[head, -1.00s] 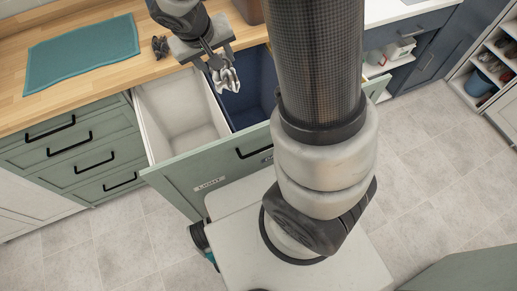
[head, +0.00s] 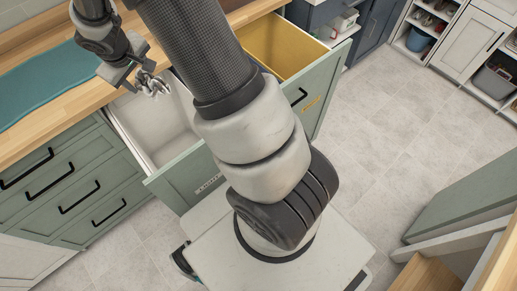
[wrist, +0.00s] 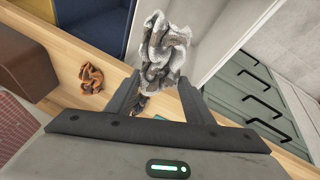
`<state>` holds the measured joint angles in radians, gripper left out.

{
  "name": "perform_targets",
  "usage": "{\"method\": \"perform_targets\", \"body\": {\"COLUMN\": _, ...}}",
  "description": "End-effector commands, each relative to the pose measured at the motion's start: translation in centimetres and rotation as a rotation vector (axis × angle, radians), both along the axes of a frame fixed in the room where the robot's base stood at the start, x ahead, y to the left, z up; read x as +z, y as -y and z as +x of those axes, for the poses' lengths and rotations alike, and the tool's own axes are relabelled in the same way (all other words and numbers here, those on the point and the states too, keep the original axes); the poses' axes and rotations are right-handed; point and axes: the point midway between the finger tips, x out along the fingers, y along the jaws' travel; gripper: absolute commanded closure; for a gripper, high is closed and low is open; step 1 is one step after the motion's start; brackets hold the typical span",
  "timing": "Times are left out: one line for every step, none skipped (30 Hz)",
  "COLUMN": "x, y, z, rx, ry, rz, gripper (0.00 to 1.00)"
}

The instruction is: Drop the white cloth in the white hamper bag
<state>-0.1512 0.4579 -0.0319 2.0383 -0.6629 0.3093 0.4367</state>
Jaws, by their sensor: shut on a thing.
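The white cloth (head: 154,86), crumpled with grey patches, hangs bunched from my gripper (head: 146,78). In the wrist view the cloth (wrist: 165,52) sits between and beyond the fingertips of my gripper (wrist: 160,95), which is shut on it. The white hamper bag (head: 152,122) stands open in the pulled-out green drawer. In the head view the cloth appears over the bag's back end, near the counter edge; its height above the bag is hard to tell. The white bag's inside (wrist: 212,28) shows behind the cloth in the wrist view.
A yellow bag (head: 272,48) sits farther right in the drawer, and a blue bag (wrist: 100,20) shows in the wrist view. A teal towel (head: 38,85), an orange-brown crumpled cloth (wrist: 92,78) and a brown box (wrist: 22,68) are on the counter.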

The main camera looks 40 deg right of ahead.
Motion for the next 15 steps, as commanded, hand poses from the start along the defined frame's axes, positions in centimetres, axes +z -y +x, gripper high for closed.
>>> {"method": "perform_targets", "body": {"x": -1.7, "y": 0.2, "z": 1.5, "rx": 0.037, "ry": -0.001, "rz": 0.006, "gripper": 0.75}}
{"method": "perform_targets", "body": {"x": -2.3, "y": 0.1, "z": 2.2, "rx": 0.062, "ry": 0.0, "rz": 0.009, "gripper": 0.75}}
{"method": "perform_targets", "body": {"x": -3.0, "y": 0.0, "z": 3.1, "rx": 0.092, "ry": 0.004, "rz": 0.013, "gripper": 0.75}}
{"method": "perform_targets", "body": {"x": -3.4, "y": 0.0, "z": 3.7, "rx": 0.111, "ry": 0.007, "rz": 0.016, "gripper": 0.75}}
{"method": "perform_targets", "body": {"x": -3.8, "y": -0.1, "z": 4.2, "rx": 0.13, "ry": 0.009, "rz": 0.019, "gripper": 0.75}}
{"method": "perform_targets", "body": {"x": -4.1, "y": -0.1, "z": 4.8, "rx": 0.149, "ry": 0.014, "rz": 0.021, "gripper": 0.75}}
{"method": "perform_targets", "body": {"x": -4.4, "y": -0.1, "z": 5.1, "rx": 0.162, "ry": 0.016, "rz": 0.022, "gripper": 0.75}}
{"method": "perform_targets", "body": {"x": -4.5, "y": -0.1, "z": 5.4, "rx": 0.17, "ry": 0.018, "rz": 0.024, "gripper": 0.75}}
{"method": "perform_targets", "body": {"x": -4.7, "y": -0.2, "z": 5.7, "rx": 0.181, "ry": 0.02, "rz": 0.024, "gripper": 0.75}}
{"method": "perform_targets", "body": {"x": -4.9, "y": -0.2, "z": 5.8, "rx": 0.184, "ry": 0.021, "rz": 0.025, "gripper": 0.75}}
{"method": "perform_targets", "body": {"x": -5.0, "y": -0.2, "z": 5.9, "rx": 0.188, "ry": 0.021, "rz": 0.025, "gripper": 0.75}}
{"method": "perform_targets", "body": {"x": -5.2, "y": -0.2, "z": 5.9, "rx": 0.19, "ry": 0.022, "rz": 0.025, "gripper": 0.75}}
{"method": "perform_targets", "body": {"x": -5.4, "y": -0.2, "z": 5.9, "rx": 0.19, "ry": 0.022, "rz": 0.025, "gripper": 0.75}}
{"method": "perform_targets", "body": {"x": -5.6, "y": -0.3, "z": 5.9, "rx": 0.19, "ry": 0.022, "rz": 0.025, "gripper": 0.75}}
{"method": "perform_targets", "body": {"x": -6.0, "y": -0.3, "z": 5.9, "rx": 0.19, "ry": 0.022, "rz": 0.025, "gripper": 0.75}}
